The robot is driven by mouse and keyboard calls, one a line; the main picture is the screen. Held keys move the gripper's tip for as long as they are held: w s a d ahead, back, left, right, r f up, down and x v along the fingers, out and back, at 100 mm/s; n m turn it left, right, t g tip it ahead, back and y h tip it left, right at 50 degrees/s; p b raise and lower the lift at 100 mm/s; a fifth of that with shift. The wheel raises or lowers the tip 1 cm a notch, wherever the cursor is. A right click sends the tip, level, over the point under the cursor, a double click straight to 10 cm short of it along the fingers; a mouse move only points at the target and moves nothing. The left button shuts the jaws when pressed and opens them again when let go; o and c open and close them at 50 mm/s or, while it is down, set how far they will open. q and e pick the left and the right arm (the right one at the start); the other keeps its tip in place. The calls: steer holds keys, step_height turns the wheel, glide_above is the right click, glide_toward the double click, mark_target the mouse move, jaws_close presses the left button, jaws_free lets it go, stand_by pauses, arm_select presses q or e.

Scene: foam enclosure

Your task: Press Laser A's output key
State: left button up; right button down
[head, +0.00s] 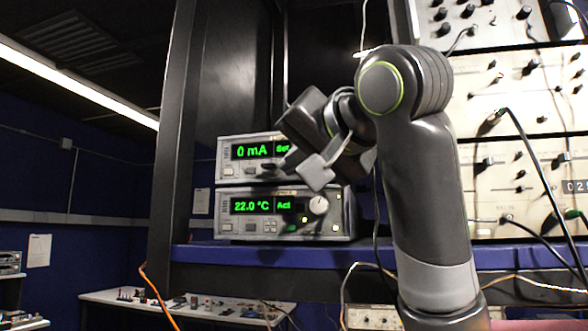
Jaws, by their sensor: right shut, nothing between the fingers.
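Two grey instruments stand stacked on a blue-edged shelf. The upper one (228,152), with a green "0 mA" and "Set" display, looks like the laser current unit. The lower one (224,226) reads "22.0 °C" and "Act" and has a round knob and small lit keys. No "Laser A" label is legible. My right gripper (284,166) is shut and empty, in front of the right part of the upper unit. It hides that unit's right-hand controls, so I cannot see the output key or tell whether the fingertips touch the panel. My left gripper is not in view.
The blue shelf edge (330,252) runs below the instruments. A dark upright post (172,150) stands on their left. Panels with knobs and cables (520,130) fill the right side. A lower white bench (180,304) holds small parts. An orange cable (158,292) hangs at lower left.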

steer(key=shift+w+d, duration=0.2)
steer(key=shift+w, duration=0.25)
stand_by(0.9)
steer(key=shift+s, duration=0.1)
steer(key=shift+s+a+b, duration=0.25)
steer(key=shift+s+b, duration=0.15)
steer(key=shift+s, duration=0.2)
steer(key=shift+s+a+b, duration=0.25)
steer(key=shift+s+b, duration=0.15)
steer(key=shift+s, duration=0.4)
steer(key=shift+s+a+b, duration=0.25)
steer(key=shift+s+b, duration=0.15)
steer(key=shift+s, duration=0.35)
steer(key=shift+s+a+b, duration=0.25)
steer(key=shift+s+b, duration=0.15)
steer(key=shift+s, duration=0.4)
